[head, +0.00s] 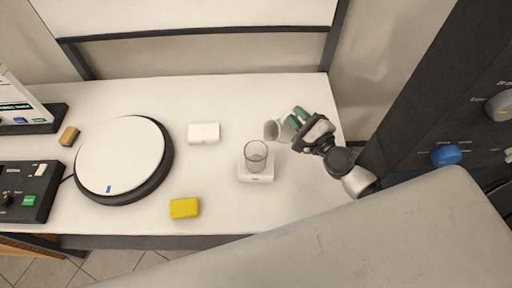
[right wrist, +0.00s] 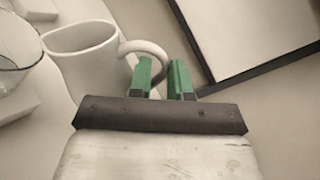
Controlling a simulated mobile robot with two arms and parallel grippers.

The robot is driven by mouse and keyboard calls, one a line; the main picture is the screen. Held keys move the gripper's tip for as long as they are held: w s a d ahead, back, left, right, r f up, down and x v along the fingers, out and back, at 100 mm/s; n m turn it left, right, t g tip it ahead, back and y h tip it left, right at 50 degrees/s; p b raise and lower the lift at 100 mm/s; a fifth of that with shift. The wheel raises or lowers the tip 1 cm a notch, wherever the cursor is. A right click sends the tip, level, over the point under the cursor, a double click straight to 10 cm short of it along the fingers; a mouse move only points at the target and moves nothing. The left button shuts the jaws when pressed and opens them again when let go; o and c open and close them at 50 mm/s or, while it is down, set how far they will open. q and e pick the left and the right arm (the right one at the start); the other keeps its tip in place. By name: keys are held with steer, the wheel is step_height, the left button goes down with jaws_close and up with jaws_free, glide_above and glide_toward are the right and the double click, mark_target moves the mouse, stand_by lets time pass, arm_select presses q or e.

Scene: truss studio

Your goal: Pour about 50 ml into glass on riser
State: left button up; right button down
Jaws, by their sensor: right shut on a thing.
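A clear glass (head: 256,153) stands upright on a small white riser (head: 256,175) near the middle of the white table; it looks empty. My right gripper (head: 295,117) is above the table, to the right of and behind the glass. Its green fingers are shut on the handle of a white mug (head: 271,130). In the right wrist view the mug (right wrist: 85,65) hangs left of the fingers (right wrist: 165,78), with part of the glass (right wrist: 15,50) at the left edge. The mug is apart from the glass. Its contents cannot be made out. My left gripper is not in view.
A white turntable (head: 122,155) with a dark rim fills the table's left. A white box (head: 204,133), a yellow block (head: 184,208) and a brown block (head: 69,136) lie around it. A control box (head: 28,190) sits at far left. A dark panel (head: 440,110) rises at right.

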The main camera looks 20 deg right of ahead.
steer(key=shift+r, duration=0.2)
steer(key=shift+s+a+r+n+p, duration=0.1)
steer(key=shift+a+r+n+p, duration=0.3)
steer(key=shift+n+p, duration=0.3)
steer(key=shift+s+a+r+n+p, duration=0.15)
steer(key=shift+a+r+n+p, duration=0.35)
steer(key=shift+n+p, duration=0.4)
stand_by(1.3)
steer(key=f+m+b, duration=0.1)
steer(key=d+f+m+b, duration=0.1)
steer(key=f+b, duration=0.1)
steer(key=b, duration=0.1)
steer(key=shift+w+d+m, duration=0.2)
steer(key=shift+d+m, duration=0.05)
steer(key=shift+m, duration=0.15)
steer(key=shift+d+f+m+b, duration=0.25)
steer(key=shift+d+m+b, duration=0.05)
steer(key=shift+m+b, duration=0.2)
steer(key=shift+w+d+r, duration=0.1)
steer(key=shift+w+r, duration=0.05)
steer(key=shift+r, duration=0.05)
steer(key=f+m+b, duration=0.1)
steer(key=d+f+m+b, duration=0.1)
steer(key=shift+w+d+f+m+b, duration=0.1)
steer(key=shift+f+m+b, duration=0.15)
steer(key=shift+m+b, duration=0.15)
steer(key=shift+w+d+f+m, duration=0.15)
steer(key=shift+d+m, duration=0.35)
